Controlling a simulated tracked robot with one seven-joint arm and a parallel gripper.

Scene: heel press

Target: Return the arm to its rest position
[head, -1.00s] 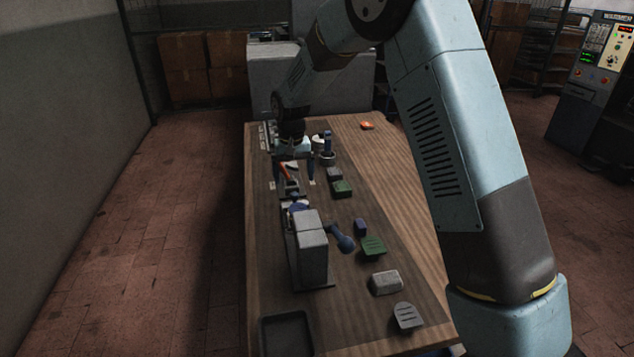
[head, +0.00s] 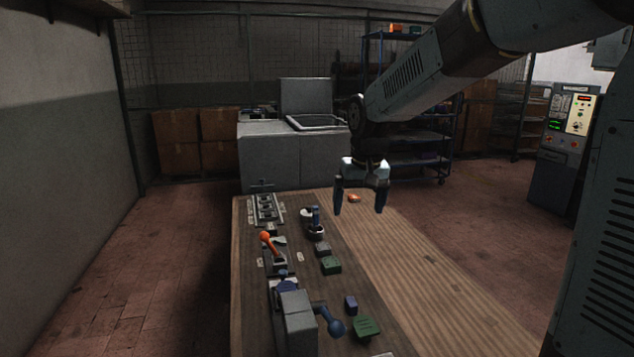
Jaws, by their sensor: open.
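My gripper (head: 360,203) hangs above the far part of the wooden table (head: 440,290), pointing down. Its two dark fingers are apart, with nothing between them. My arm comes in from the upper right and bends down at the wrist. The heel press (head: 297,318), a grey block with a blue ball-ended lever (head: 330,320), stands at the near left of the table. An orange-handled clamp (head: 268,243) sits behind it.
Green blocks (head: 331,265) (head: 366,327), a small blue block (head: 350,304) and a round white-rimmed pot (head: 316,232) stand on the table. A slotted rack (head: 266,208) is at the far left. An orange item (head: 354,198) lies beyond. The table's right side is clear.

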